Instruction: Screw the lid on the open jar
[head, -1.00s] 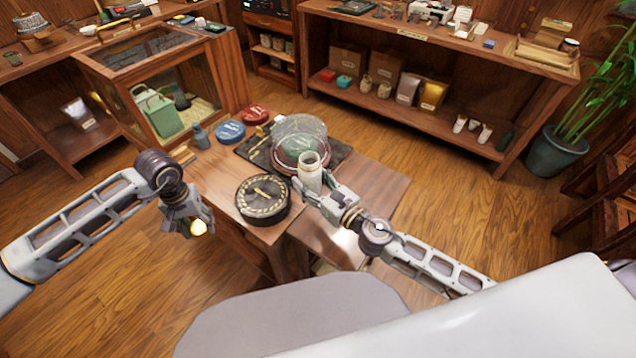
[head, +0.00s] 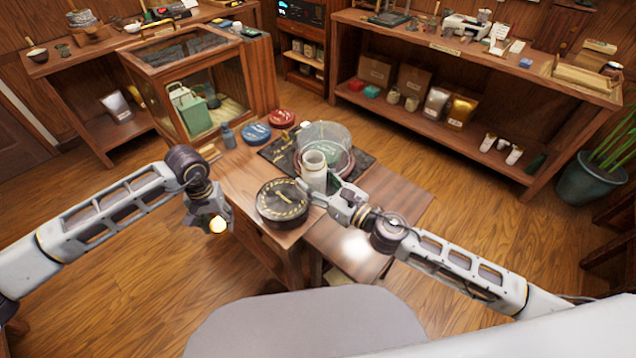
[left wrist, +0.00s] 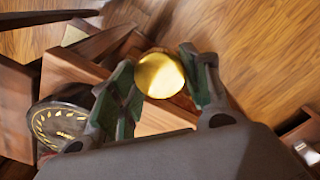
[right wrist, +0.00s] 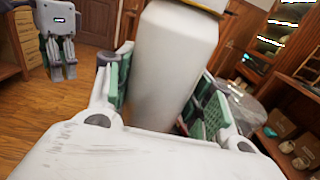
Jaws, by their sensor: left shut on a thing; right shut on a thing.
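The open jar is a white cylinder (head: 314,172), upright above the table in the head view. My right gripper (head: 325,194) is shut on it, and it also fills the middle of the right wrist view (right wrist: 172,65) between the green pads. The lid is a round gold disc (head: 218,225) in the head view. My left gripper (head: 208,215) is shut on the lid, which shows between its fingertips in the left wrist view (left wrist: 160,75). The left gripper is left of the table, apart from the jar.
A round dark tin (head: 283,203) with gold marks stands on the table (head: 238,180) between the grippers. A clear glass dome (head: 327,138) stands behind the jar. Blue (head: 256,134) and red (head: 282,118) round tins and a small grey bottle (head: 228,136) lie further back.

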